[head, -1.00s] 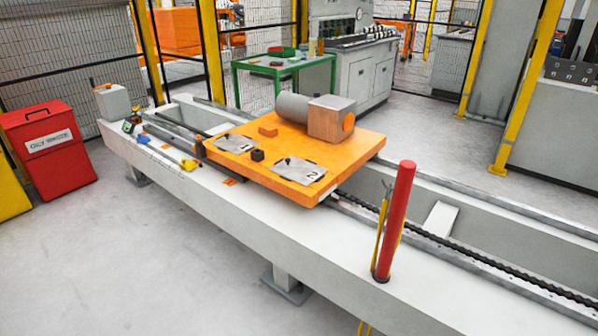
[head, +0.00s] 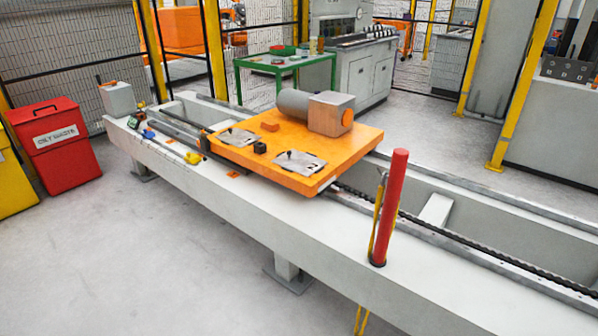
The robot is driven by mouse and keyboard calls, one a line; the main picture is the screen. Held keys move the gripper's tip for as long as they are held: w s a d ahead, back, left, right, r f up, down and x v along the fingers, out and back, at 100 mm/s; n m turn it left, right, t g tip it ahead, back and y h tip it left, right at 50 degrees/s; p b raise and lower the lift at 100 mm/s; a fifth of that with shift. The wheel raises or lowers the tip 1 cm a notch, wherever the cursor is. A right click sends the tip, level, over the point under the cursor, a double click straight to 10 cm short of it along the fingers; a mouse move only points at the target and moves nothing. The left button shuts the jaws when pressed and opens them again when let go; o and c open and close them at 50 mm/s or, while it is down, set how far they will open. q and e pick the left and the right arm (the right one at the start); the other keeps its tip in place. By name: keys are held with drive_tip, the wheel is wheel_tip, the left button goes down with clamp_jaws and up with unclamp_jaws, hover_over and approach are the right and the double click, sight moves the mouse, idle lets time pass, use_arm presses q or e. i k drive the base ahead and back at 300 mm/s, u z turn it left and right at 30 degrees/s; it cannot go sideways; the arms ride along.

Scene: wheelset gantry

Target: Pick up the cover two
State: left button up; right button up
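The cover two is a flat grey plate (head: 306,167) lying near the front right corner of the orange carriage top (head: 357,155). A small dark handle shows on it; its number is not readable now but reads 2 in the earlier picture. A similar grey plate, cover one (head: 232,139), lies to its left on the same top. A small black block (head: 260,147) sits between the two plates. Neither of my grippers is in view.
A grey cylinder with a brown block (head: 330,114) stands at the back of the carriage. A red post (head: 389,208) rises from the white bed (head: 260,222) at the right. A red bin (head: 55,140) stands at the left. The floor in front is clear.

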sight(301, 163)
drive_tip(key=u, duration=1.6)
drive_tip(key=i, duration=1.85)
drive_tip(key=z, duration=1.1)
drive_tip(key=i, duration=0.95)
drive_tip(key=z, duration=0.75)
